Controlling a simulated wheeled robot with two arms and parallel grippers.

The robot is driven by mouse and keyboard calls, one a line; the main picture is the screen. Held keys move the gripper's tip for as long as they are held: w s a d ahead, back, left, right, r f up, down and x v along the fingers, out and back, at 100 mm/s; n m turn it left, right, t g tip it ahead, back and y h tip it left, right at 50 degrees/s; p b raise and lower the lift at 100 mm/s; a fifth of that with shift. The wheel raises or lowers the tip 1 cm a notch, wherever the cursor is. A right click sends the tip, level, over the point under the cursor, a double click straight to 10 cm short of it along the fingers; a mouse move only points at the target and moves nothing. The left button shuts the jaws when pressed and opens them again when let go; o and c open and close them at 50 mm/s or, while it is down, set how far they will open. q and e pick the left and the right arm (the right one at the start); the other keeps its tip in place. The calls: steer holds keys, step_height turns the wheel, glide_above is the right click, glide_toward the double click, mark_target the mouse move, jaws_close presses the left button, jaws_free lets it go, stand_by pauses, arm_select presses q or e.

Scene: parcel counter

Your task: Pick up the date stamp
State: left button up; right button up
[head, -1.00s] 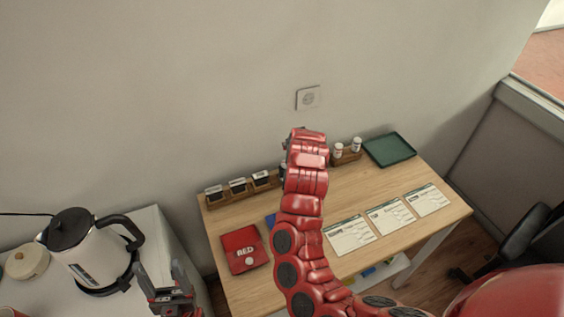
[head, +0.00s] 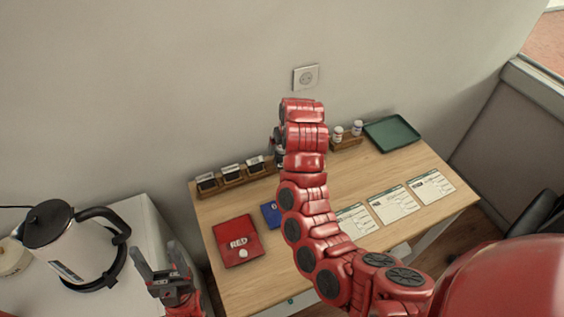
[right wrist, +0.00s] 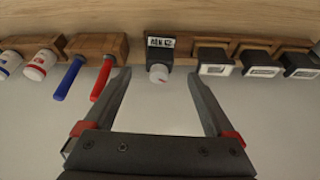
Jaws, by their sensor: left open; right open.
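In the right wrist view the date stamp (right wrist: 160,55) is a dark block with a white label and a pale tip, seated in the wooden rack between the pens and the other stamps. My right gripper (right wrist: 156,77) is open and empty, its two fingers pointing towards the stamp, one on either side of it in the picture. I cannot tell whether they touch the rack. In the head view my right arm hides most of that gripper and the date stamp. My left gripper (head: 160,268) is open and empty at the lower left, near the kettle.
Black stamps (head: 231,173) stand in racks along the wall. A red pad (head: 238,240), a blue pad (head: 270,213), several forms (head: 393,204) and a green tray (head: 391,133) lie on the table (head: 225,212). A kettle (head: 75,243) stands on the white counter (head: 145,222).

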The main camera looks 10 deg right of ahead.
mark_target(282, 153)
steer(key=shift+x, duration=1.2)
steer(key=shift+w+f+p, duration=0.2)
steer(key=shift+f+p, duration=0.1)
steer(key=shift+p, duration=0.2)
steer(key=p+x, duration=0.1)
steer(key=x, duration=0.2)
steer(key=shift+w+f, duration=0.15)
steer(key=shift+f, duration=0.2)
steer(key=shift+w+f, duration=0.15)
steer(key=shift+f, duration=0.3)
steer(key=shift+c, duration=0.3)
jaws_close()
